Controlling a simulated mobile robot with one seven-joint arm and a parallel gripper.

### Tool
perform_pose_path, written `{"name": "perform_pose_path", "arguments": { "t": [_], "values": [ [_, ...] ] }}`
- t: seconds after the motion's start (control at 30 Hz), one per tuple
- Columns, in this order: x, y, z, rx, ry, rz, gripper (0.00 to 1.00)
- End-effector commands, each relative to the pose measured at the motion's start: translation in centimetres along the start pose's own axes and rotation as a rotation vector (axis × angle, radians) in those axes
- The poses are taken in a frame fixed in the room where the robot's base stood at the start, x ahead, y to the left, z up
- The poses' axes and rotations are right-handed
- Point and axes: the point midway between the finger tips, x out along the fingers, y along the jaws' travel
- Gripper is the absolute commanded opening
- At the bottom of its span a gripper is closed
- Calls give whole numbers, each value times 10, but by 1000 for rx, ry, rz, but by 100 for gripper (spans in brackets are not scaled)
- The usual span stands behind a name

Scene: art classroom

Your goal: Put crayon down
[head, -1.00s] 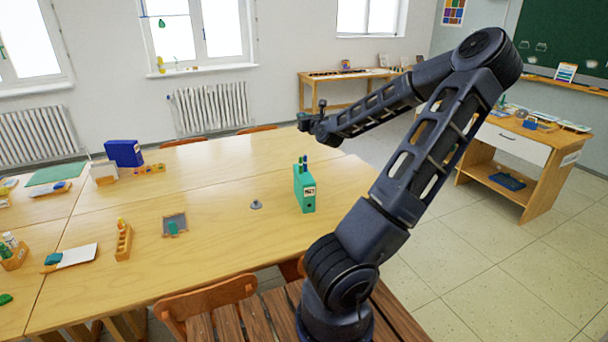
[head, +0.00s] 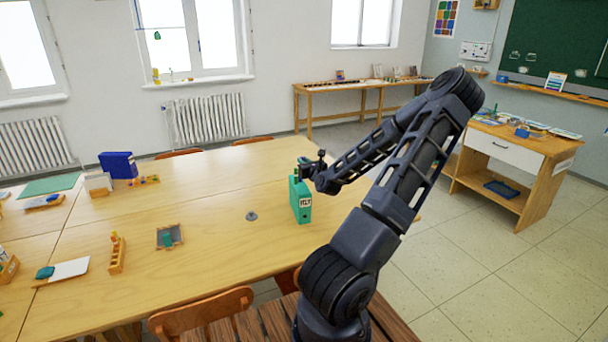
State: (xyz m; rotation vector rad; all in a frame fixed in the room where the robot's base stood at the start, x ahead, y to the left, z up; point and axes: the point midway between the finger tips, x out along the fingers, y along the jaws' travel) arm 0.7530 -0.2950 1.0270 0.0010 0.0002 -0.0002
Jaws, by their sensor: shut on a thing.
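A green box (head: 301,204) with a white label stands upright near the right end of the long wooden table (head: 200,230). My gripper (head: 304,168) is at the top of this box, with its fingers over or at the upper edge. It is shut on a thin thing that I take to be the crayon; the crayon is too small and too covered by the gripper to make out. I cannot tell whether it touches the box.
A small grey object (head: 251,216) lies left of the green box. Chairs line the near side, including one chair (head: 204,313).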

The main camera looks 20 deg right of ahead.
Motion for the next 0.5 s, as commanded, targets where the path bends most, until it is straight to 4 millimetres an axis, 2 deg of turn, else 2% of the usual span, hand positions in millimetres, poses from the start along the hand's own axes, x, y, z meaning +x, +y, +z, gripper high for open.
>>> {"name": "perform_pose_path", "arguments": {
  "t": [0.1, 0.33, 0.5],
  "values": [
    [0, 0, -12, -1, 0, 1, 0],
    [0, 1, -26, 0, 0, 1, 0],
    [0, 0, -49, 1, 0, 1, 0]
  ]
}}
